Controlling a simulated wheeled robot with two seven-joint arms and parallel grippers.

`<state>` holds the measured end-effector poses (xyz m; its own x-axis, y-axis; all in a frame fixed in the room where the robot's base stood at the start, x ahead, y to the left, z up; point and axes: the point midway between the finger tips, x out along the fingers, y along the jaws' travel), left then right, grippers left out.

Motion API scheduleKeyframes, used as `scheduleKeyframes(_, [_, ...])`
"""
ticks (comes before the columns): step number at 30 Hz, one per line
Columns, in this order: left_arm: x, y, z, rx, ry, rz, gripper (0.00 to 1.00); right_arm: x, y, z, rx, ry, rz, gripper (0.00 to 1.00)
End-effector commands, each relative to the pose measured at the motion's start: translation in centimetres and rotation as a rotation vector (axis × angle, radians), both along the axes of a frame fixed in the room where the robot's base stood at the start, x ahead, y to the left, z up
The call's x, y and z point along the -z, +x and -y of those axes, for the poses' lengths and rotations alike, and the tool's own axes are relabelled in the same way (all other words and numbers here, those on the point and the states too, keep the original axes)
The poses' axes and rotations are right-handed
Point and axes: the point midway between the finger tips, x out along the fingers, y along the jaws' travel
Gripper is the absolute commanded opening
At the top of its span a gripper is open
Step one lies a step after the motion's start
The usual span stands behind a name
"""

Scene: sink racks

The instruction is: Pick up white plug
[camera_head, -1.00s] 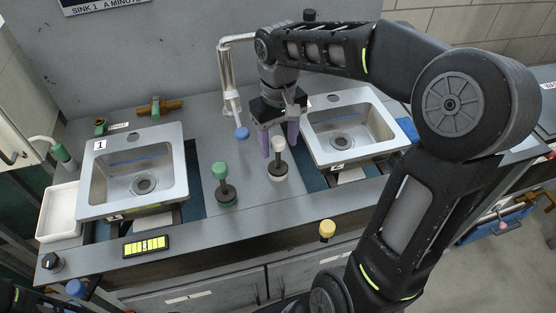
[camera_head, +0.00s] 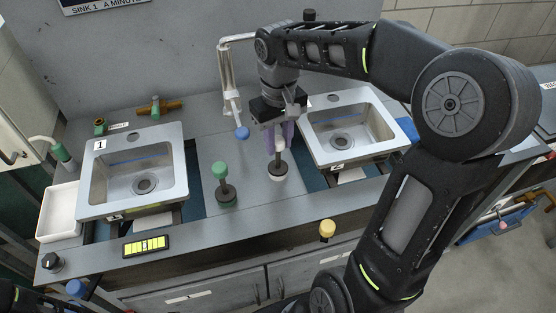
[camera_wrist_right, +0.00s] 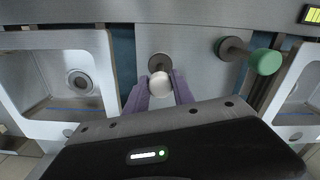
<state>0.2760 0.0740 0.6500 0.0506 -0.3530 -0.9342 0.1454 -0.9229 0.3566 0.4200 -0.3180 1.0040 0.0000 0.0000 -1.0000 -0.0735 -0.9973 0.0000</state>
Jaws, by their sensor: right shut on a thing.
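The white plug (camera_head: 278,170) stands upright on the grey counter between the two sinks, with a white knob, a thin dark stem and a round base. My right gripper (camera_head: 278,147) reaches down from above, its purple fingers closed around the white knob. In the right wrist view, the white plug (camera_wrist_right: 160,82) has its knob between the two purple fingertips of the right gripper (camera_wrist_right: 158,88). The base appears to rest on the counter. My left gripper does not show.
A green-knobbed plug (camera_head: 222,180) stands just left of the white one. Sink 1 (camera_head: 92,190) is at left and sink 2 (camera_head: 375,103) at right. A blue-tipped faucet (camera_head: 228,80) hangs behind. A yellow knob (camera_head: 327,230) is at the front edge.

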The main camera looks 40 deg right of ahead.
Motion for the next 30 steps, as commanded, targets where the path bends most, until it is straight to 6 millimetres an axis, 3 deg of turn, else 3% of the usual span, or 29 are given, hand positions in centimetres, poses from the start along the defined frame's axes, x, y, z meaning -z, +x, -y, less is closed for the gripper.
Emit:
scheduleKeyframes(11, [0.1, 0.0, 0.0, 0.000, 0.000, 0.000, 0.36, -0.7, 0.1, 0.0, 0.000, 0.000, 0.003, 0.00])
scheduleKeyframes(17, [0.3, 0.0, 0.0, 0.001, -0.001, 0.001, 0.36, -3.7, 0.2, 0.0, 0.001, 0.000, 0.006, 0.00])
scheduleKeyframes(23, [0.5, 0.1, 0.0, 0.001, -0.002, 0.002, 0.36, -7.9, 0.1, 0.0, 0.000, 0.000, 0.006, 0.00])
scheduleKeyframes(24, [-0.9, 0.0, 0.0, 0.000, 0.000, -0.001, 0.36, -9.1, 0.0, 0.0, 0.000, 0.000, 0.001, 0.00])
scheduleKeyframes(30, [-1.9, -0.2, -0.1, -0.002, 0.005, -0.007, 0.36, -10.2, 0.0, 0.0, 0.000, 0.000, 0.001, 0.00])
